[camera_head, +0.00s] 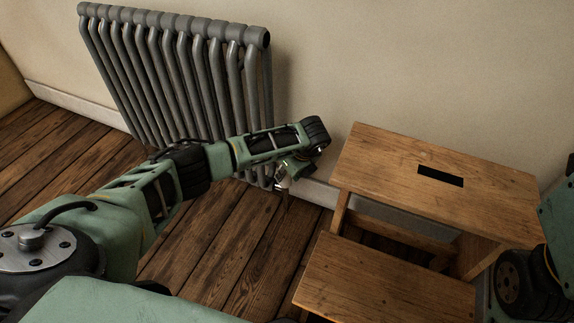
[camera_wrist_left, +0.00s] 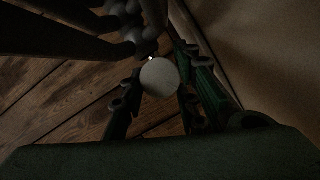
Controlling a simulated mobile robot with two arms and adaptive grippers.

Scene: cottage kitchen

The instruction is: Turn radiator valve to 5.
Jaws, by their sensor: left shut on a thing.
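The grey column radiator (camera_head: 180,80) stands against the wall at the upper left of the head view. Its valve knob (camera_wrist_left: 160,78) shows in the left wrist view as a pale round cap at the radiator's lower end. My left gripper (camera_head: 282,183) is low beside the radiator's right end. In the left wrist view its two fingers (camera_wrist_left: 155,95) sit on either side of the knob and are shut on it. The number marks on the knob cannot be made out. My right gripper is not in view; only part of my right arm shows at the right edge.
A wooden step stool (camera_head: 395,165) stands right of my left gripper, close to the wall. Its lower step (camera_head: 385,285) reaches toward the front. The plank floor (camera_head: 225,235) is clear between my left arm and the stool. A pale skirting board (camera_head: 75,100) runs along the wall.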

